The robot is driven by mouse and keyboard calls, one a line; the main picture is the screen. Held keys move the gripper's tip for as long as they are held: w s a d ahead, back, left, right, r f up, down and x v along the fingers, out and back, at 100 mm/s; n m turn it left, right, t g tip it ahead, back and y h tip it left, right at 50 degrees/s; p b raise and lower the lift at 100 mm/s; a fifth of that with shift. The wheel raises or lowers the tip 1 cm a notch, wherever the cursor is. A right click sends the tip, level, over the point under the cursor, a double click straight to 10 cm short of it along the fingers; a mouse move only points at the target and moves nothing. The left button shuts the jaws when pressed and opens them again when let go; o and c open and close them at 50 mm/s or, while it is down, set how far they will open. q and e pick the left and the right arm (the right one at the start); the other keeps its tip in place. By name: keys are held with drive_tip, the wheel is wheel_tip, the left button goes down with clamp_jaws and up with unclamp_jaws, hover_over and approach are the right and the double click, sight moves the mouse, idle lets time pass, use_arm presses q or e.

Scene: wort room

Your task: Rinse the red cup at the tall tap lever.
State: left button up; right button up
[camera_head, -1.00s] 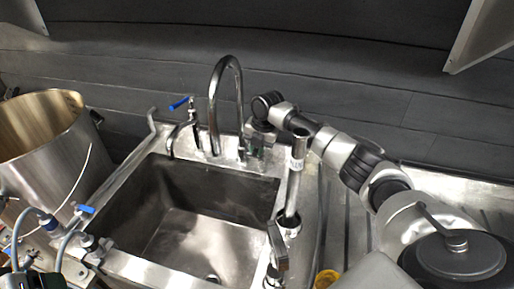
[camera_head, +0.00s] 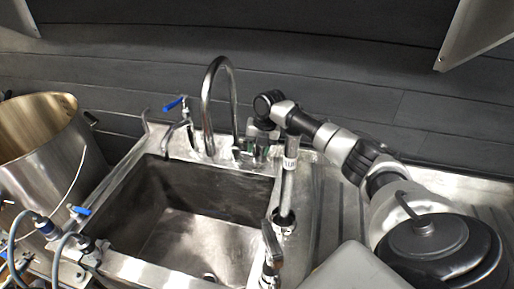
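The tall tap (camera_head: 206,105) has a curved chrome spout and stands at the back of the steel sink (camera_head: 128,174). My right arm reaches in from the right, and my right gripper (camera_head: 251,150) is at the back rim, just right of the tall tap's base. It is beside or touching the tap's lever there; I cannot tell which. Its fingers are small and dark, so I cannot tell whether they are open or shut. No red cup is visible. My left gripper is not in view.
A small tap with a blue lever (camera_head: 175,103) stands left of the tall tap. An upright steel pipe (camera_head: 287,185) rises at the sink's right edge. A large steel pot (camera_head: 62,150) is on the left, near hoses and a blue-handled valve (camera_head: 80,210). The basin looks empty.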

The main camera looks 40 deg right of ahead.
use_arm(q)
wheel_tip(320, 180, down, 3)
drive_tip(key=b, duration=0.2)
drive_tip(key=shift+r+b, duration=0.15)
drive_tip(key=shift+b, duration=0.2)
use_arm(e)
wheel_tip(320, 180, up, 12)
drive_tip(key=s+d, duration=0.1)
drive_tip(key=shift+s+d, duration=0.3)
drive_tip(key=shift+d, duration=0.1)
